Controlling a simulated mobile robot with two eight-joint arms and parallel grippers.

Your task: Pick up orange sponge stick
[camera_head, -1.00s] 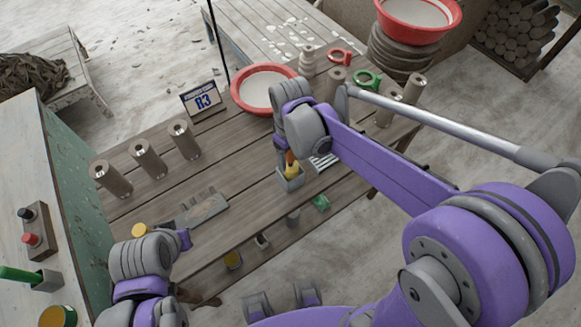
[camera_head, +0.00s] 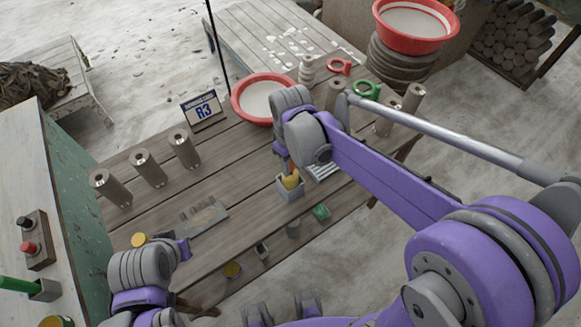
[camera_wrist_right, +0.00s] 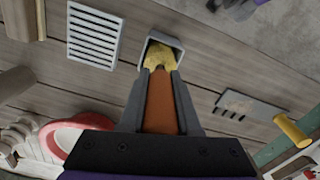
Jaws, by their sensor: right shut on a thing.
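The orange sponge stick has an orange handle (camera_wrist_right: 160,100) and a yellow sponge head (camera_wrist_right: 160,56). In the right wrist view the handle lies between the two dark fingers of my right gripper (camera_wrist_right: 160,82), which is shut on it. The yellow head is at the mouth of a small grey square holder (camera_wrist_right: 176,42). In the head view the yellow head (camera_head: 291,181) shows at the top of the holder (camera_head: 290,194), below my right gripper (camera_head: 288,165). How deep the head sits is hidden. My left gripper (camera_head: 184,249) is at the table's near left; its jaws are not clear.
A white slotted rack (camera_wrist_right: 94,36) lies beside the holder. A flat grey tool (camera_head: 203,216) lies to its left. Several metal cylinders (camera_head: 148,168), a sign marked R3 (camera_head: 202,110) and a red-rimmed bowl (camera_head: 246,111) stand farther back. A green item (camera_head: 321,211) lies nearby.

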